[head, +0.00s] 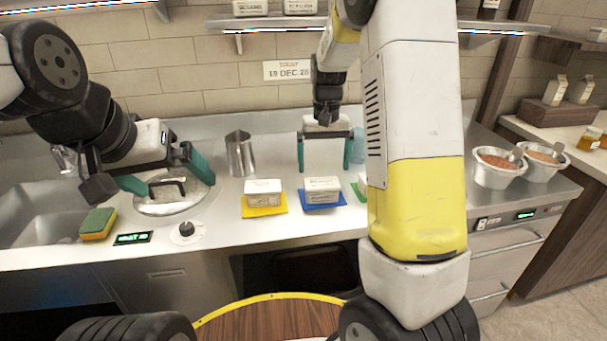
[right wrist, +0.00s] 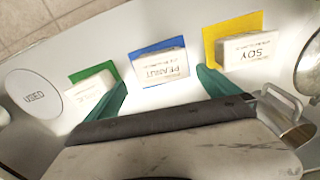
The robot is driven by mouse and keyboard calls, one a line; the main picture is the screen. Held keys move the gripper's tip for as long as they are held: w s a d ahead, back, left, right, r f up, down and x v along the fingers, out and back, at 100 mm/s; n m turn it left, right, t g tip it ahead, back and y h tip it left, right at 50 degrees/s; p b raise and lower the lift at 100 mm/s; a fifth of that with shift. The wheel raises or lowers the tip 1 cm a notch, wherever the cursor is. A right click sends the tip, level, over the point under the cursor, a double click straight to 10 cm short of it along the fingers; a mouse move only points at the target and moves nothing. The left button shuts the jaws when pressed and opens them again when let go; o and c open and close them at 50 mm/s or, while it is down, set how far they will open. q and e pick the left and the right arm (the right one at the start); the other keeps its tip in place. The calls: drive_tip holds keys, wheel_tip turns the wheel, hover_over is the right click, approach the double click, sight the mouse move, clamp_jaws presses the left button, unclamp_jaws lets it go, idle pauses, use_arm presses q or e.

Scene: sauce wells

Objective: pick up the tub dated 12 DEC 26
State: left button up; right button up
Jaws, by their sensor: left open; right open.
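Three white tubs stand in a row on the counter. One labelled SOY (head: 263,192) is on a yellow mat (head: 264,212). One labelled PEANUT (right wrist: 160,68) is on a blue mat (head: 322,206). The third tub (right wrist: 92,90) is on a green mat (right wrist: 108,68), mostly hidden by my arm in the head view. No date is readable on any tub. My right gripper (head: 324,158) is open and empty, above and behind the blue-mat tub. My left gripper (head: 165,174) is open at the handle of a round lid (head: 168,205), and I cannot tell whether it touches.
A metal pitcher (head: 240,155) stands behind the yellow mat. A sponge (head: 98,223) lies by the sink at left. A round disc marked USED (right wrist: 35,97) is beside the green mat. Sauce bowls (head: 496,168) stand at right.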

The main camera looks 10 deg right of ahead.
sight(322, 182)
wheel_tip(322, 182, down, 8)
drive_tip(key=shift+w+a+r, duration=0.1)
drive_tip(key=shift+w+a, duration=0.05)
drive_tip(key=c, duration=1.5)
drive_tip(key=shift+o, duration=0.2)
drive_tip(key=shift+r, duration=0.1)
